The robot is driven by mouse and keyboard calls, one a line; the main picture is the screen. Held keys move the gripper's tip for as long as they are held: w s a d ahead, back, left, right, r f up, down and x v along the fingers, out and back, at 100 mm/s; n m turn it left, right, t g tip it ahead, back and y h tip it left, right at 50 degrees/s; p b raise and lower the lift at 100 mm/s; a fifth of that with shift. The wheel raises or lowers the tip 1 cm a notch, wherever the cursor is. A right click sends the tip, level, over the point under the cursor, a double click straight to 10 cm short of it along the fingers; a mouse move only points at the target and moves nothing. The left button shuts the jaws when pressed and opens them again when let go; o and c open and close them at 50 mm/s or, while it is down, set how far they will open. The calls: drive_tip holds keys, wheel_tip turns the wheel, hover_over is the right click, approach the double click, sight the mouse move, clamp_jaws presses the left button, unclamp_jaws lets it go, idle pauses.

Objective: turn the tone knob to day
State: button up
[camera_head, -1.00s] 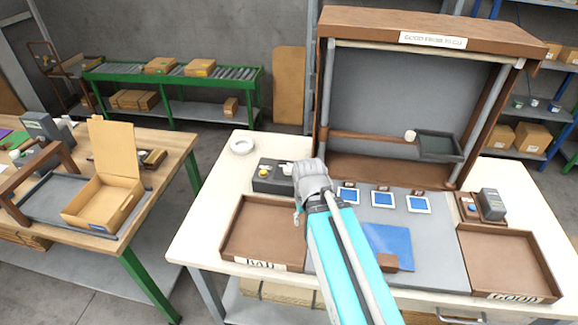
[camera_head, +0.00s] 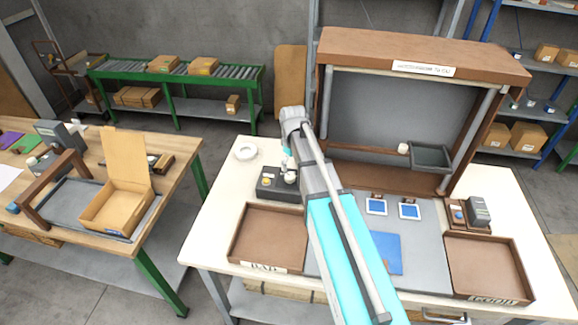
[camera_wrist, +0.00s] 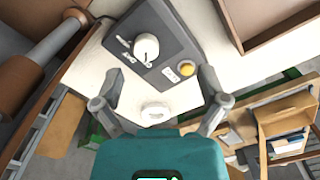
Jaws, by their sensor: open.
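The tone knob (camera_wrist: 146,47) is a round white dial on a dark grey control box (camera_wrist: 165,38). In the wrist view a label reading DAY is beside it, with a second small label I cannot read surely. The knob's exact setting is unclear. A yellow button (camera_wrist: 187,69) sits on the same box. In the head view the box (camera_head: 268,190) is at the table's back left, partly hidden by my arm. My gripper (camera_wrist: 161,74) is open and empty, pointing at the box, with the knob ahead between its fingers and apart from them.
Blue-screened tiles (camera_head: 376,206) lie on the grey mat.

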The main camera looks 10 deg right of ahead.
wheel_tip(320, 180, up, 3)
drive_tip(key=n+p, duration=0.2)
hover_over(289, 175)
drive_tip(key=shift+s+d, duration=0.1)
drive_tip(key=shift+f+b, duration=0.25)
drive_tip(key=shift+b, duration=0.05)
wheel_tip(289, 175, down, 13)
drive_tip(key=b, duration=1.3)
drive_tip(key=shift+f, duration=0.2)
drive_tip(key=shift+c, duration=0.3)
drive_tip(key=c, duration=1.1)
